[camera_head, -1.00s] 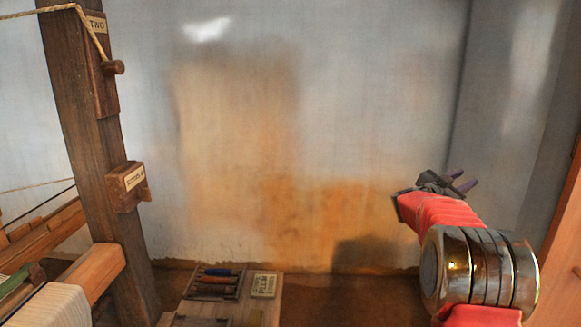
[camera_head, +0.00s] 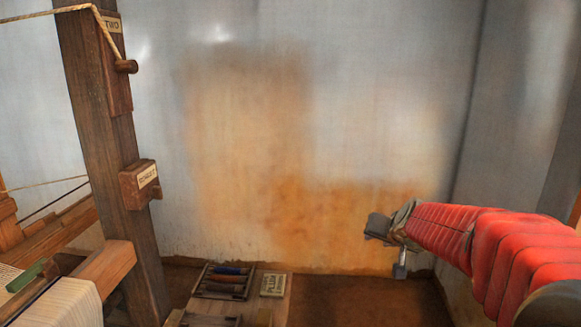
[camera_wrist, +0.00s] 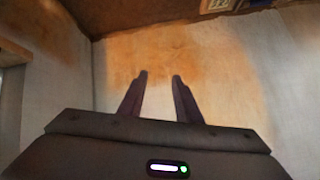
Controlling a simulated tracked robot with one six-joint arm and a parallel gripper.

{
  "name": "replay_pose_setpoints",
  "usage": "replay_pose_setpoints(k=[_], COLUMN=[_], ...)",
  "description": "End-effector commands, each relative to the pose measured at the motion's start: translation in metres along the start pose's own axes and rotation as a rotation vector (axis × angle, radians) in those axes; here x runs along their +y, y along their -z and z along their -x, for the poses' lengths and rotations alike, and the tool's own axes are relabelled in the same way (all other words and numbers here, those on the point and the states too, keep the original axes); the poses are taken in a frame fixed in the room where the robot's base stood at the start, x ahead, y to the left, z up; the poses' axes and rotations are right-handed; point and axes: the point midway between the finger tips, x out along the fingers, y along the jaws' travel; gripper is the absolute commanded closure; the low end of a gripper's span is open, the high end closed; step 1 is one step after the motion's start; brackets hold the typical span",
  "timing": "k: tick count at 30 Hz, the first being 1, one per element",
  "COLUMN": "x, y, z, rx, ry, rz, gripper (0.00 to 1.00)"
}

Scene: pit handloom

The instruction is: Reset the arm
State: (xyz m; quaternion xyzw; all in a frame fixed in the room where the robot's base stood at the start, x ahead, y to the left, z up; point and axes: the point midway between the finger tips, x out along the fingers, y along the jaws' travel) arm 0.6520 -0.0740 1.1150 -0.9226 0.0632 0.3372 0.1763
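My gripper (camera_head: 380,228) is at the end of my red-sleeved arm, at the right of the head view, in front of the stained wall. In the wrist view my gripper (camera_wrist: 160,78) shows two dark fingers standing apart with nothing between them. A small metallic piece hangs below the wrist in the head view.
A wooden loom post (camera_head: 105,150) with labelled blocks and a cord on a peg stands at the left. White warp threads (camera_head: 60,305) lie at lower left. A low bench holds a tray of several bobbins (camera_head: 225,280) and a sign (camera_head: 273,285). Space before the wall (camera_head: 330,120) is clear.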

Motion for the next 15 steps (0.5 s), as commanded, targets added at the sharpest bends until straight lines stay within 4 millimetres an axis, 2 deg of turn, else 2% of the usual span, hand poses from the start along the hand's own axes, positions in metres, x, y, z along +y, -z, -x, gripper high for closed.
replay_pose_setpoints(k=[1, 6, 15], x=[-0.004, -0.006, 0.009], y=[-0.02, -0.085, -0.182], z=[0.013, 0.054, 0.128], rx=[-0.048, -0.211, -0.427], ry=[0.005, -0.001, -0.055], rz=[0.016, 0.065, 0.156], gripper=[0.69, 0.69, 0.69])
